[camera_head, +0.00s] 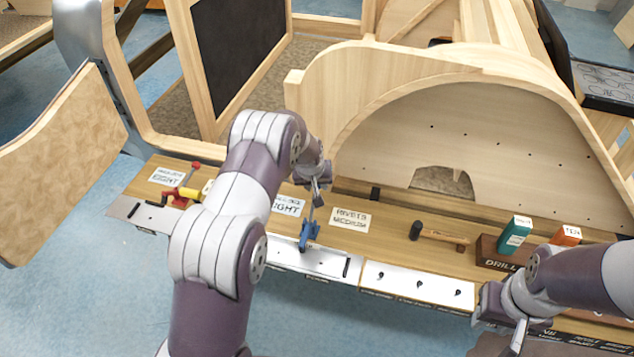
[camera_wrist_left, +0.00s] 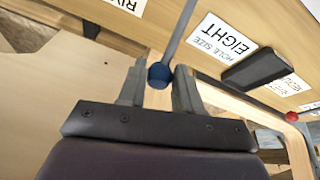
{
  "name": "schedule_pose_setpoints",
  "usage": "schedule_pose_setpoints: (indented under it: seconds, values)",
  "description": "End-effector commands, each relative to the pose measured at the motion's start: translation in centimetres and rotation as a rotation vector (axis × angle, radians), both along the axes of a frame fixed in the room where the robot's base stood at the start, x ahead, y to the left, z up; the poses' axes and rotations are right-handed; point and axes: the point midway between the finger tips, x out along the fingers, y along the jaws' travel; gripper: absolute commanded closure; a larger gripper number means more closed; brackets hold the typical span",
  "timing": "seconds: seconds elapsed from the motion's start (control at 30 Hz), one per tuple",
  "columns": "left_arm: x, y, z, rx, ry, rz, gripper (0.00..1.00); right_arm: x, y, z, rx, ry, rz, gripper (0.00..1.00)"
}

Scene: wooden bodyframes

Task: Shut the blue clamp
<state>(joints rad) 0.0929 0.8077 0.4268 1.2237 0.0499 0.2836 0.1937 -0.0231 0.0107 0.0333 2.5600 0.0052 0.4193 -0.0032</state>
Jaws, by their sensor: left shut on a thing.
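The blue clamp (camera_head: 309,232) is mounted near the front edge of the wooden workbench (camera_head: 390,258), with its thin grey lever standing up from it. My left gripper (camera_head: 318,178) is at the upper end of this lever. In the left wrist view, the fingers of the left gripper (camera_wrist_left: 158,92) sit on both sides of the lever's blue ball end (camera_wrist_left: 159,75) and hold it; the grey rod runs up and away from it. The clamp's body is not clear in that view. My right gripper (camera_head: 518,335) is at the lower right, seen edge-on, and its finger gap cannot be made out.
A red clamp (camera_head: 180,194) is to the left on the bench. A hammer (camera_head: 440,236), a teal drill (camera_head: 515,235) and an orange drill (camera_head: 567,235) are to the right. The curved wooden frame (camera_head: 470,130) rises behind the bench.

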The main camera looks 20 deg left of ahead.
Motion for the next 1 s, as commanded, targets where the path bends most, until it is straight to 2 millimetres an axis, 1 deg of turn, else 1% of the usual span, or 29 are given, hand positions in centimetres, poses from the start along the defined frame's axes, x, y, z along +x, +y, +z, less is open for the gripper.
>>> schedule_pose_setpoints:
  seconds: [0.03,0.37,0.4,0.47,0.5,0.77,0.83,0.87,0.97,1.0]
  values:
    - [-0.7,0.0,-0.8,-0.002,0.024,0.000,1.00,0.0,0.0,0.0,0.000,0.000,0.000,0.64]
    - [-0.9,0.0,-1.0,-0.003,0.029,0.001,1.00,0.0,0.0,-0.1,0.000,0.000,0.000,0.64]
    - [-0.9,0.0,-1.0,-0.003,0.029,0.001,0.63,0.0,0.0,-0.1,0.000,0.000,0.000,0.64]
    - [-0.9,0.0,-1.0,-0.003,0.029,0.001,0.44,0.0,0.0,-0.1,0.000,0.000,0.000,0.64]
    - [-0.8,0.0,-0.9,-0.003,0.026,0.001,0.42,0.0,0.0,-0.1,0.000,0.000,0.000,0.64]
    - [-0.5,0.0,-0.4,-0.001,0.013,0.000,0.42,0.0,0.0,-0.1,0.000,0.000,0.000,0.64]
    - [-0.6,0.0,0.0,-0.001,0.012,0.000,0.42,0.0,0.0,-0.1,0.000,0.000,0.000,0.64]
    - [-0.7,0.0,0.3,-0.001,0.012,0.000,0.42,0.0,0.0,-0.2,0.000,0.000,0.000,0.64]
    - [-1.4,0.0,2.0,0.000,0.010,0.000,0.42,0.0,0.0,-0.5,0.000,0.000,0.000,0.64]
    - [-1.7,0.0,2.9,-0.001,0.009,0.001,0.42,0.0,0.0,-0.7,0.000,0.000,0.000,0.64]
